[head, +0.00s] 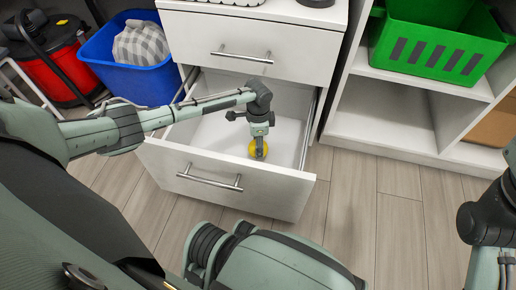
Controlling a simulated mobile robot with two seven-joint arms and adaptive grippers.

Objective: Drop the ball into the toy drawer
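The toy drawer (228,189) is the lower drawer of a white cabinet, pulled open, with a metal bar handle on its front. The yellow ball (252,151) shows low inside it, near the front right. My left arm reaches over the drawer's left side. My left gripper (260,152) points down at the ball, and a finger covers part of it. I cannot tell whether the fingers press on the ball or whether it rests on the drawer floor. My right arm is at the right edge; its gripper fingers are out of view.
The upper drawer (243,45) is shut above the open one. A blue bin (130,80) with a grey cloth thing (141,44) and a red and black vacuum (59,66) stand at left. A green crate (440,45) sits on the white shelf (389,141) at right. Wooden floor in front is clear.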

